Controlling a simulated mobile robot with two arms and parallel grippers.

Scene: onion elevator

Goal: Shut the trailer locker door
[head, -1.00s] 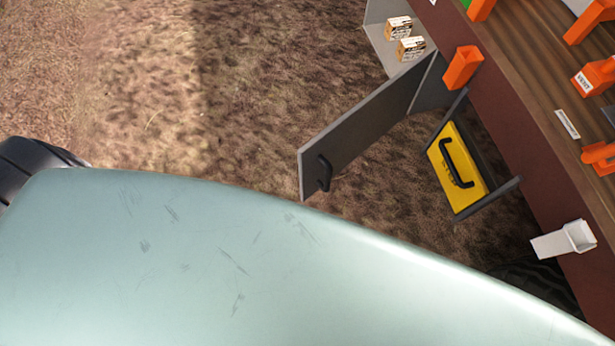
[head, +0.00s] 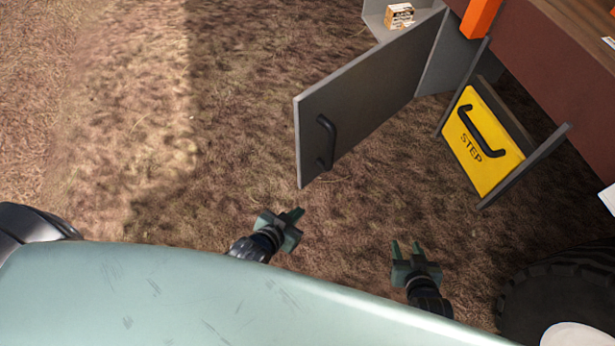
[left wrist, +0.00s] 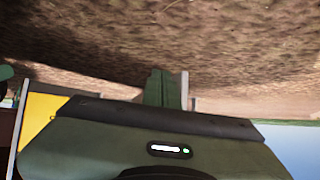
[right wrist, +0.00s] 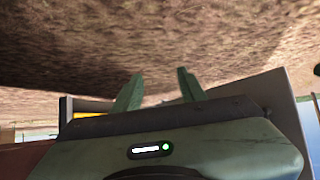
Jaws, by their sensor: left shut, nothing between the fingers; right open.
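The grey locker door (head: 365,100) stands wide open in the head view, swung out over the ground, with a black bar handle (head: 327,140) near its free edge. Part of the locker (head: 385,28) shows behind it. My left gripper (head: 298,213) is shut and empty, below the door's free edge and apart from it. Its closed fingers also show in the left wrist view (left wrist: 163,78). My right gripper (head: 406,246) is open and empty, right of the left one, in front of the yellow step. Its spread fingers show in the right wrist view (right wrist: 160,80).
A yellow step panel (head: 480,145) with a black handle hangs in a grey frame right of the door. A small box (head: 399,15) sits in the locker. A dark tyre (head: 560,290) is at lower right. Bare ground lies left of the door.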

